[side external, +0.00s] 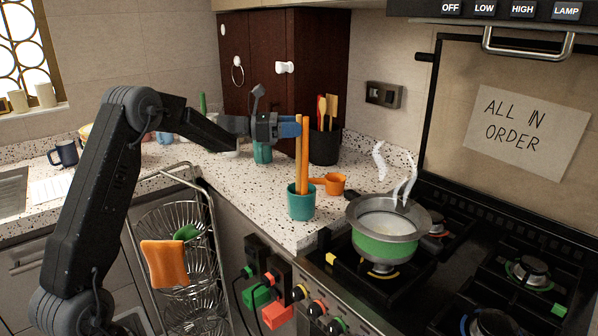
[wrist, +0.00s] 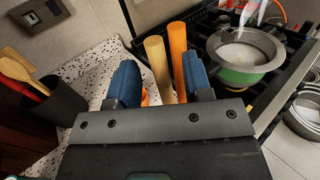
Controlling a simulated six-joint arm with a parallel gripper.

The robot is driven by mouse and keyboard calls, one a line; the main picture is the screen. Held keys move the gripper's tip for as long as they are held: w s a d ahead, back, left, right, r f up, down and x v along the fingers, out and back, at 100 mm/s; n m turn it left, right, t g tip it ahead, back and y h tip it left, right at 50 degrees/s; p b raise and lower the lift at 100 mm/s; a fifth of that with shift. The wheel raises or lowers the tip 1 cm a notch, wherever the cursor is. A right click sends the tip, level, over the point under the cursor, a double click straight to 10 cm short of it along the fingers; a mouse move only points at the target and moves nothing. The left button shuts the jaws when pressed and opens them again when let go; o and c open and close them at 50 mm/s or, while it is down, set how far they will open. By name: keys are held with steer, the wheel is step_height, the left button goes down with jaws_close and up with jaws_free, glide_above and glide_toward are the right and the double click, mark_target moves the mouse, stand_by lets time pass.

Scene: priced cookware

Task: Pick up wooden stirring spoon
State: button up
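A teal cup (side external: 301,203) stands near the counter's corner with two long upright handles in it. In the wrist view one handle is pale wood-coloured (wrist: 158,66) and the other is orange (wrist: 178,52); their lower ends are hidden in the cup, so I cannot tell which is the wooden stirring spoon. My gripper (side external: 291,129) is level with the upper part of the handles.
A black utensil holder (side external: 325,147) with wooden and red tools stands behind the cup. An orange measuring cup (side external: 335,184) lies to its right. A steaming pot (side external: 388,225) sits on the stove (side external: 480,270) further right. The wire rack (side external: 172,222) is below the counter.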

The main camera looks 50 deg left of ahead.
jaws_close()
stand_by(0.3)
